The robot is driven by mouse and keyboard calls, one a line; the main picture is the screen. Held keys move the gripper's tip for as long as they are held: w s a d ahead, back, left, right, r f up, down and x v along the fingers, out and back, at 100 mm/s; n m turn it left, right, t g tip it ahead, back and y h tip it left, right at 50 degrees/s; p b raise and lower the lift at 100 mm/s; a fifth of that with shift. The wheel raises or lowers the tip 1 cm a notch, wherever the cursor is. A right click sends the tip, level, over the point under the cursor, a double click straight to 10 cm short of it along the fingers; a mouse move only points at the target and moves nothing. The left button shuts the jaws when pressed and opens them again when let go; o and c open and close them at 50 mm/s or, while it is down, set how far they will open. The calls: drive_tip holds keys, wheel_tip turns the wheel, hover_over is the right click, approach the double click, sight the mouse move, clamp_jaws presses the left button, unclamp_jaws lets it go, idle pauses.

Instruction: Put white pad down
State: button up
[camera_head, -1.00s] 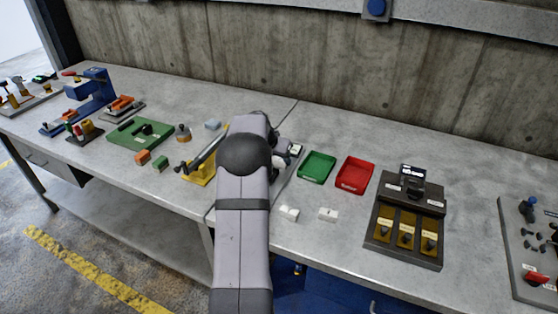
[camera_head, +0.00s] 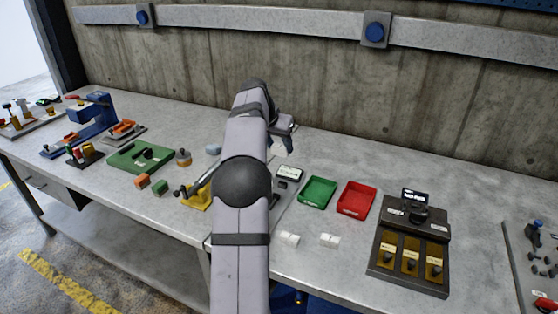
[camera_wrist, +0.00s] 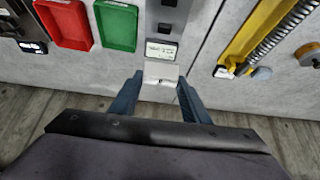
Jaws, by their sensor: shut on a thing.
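My gripper (camera_wrist: 158,95) is shut on the white pad (camera_wrist: 160,77) in the wrist view, with one blue-grey finger on each side of it. In the head view the white pad (camera_head: 281,146) shows at the gripper, to the right of my arm and raised above the bench. A grey fixture plate with a labelled display (camera_head: 289,173) lies below and in front of it. My arm hides part of this plate in the head view. Two more white blocks lie near the bench's front edge, one at left (camera_head: 289,239) and one at right (camera_head: 330,241).
A green tray (camera_head: 318,192) and a red tray (camera_head: 356,200) stand right of the plate. A dark box with gold slots (camera_head: 409,250) is farther right. A yellow fixture with a spring (camera_wrist: 262,40) is left of my arm. Bench behind the trays is clear.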

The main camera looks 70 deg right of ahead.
drive_tip(key=shift+r, duration=1.45)
drive_tip(key=shift+s, duration=0.1)
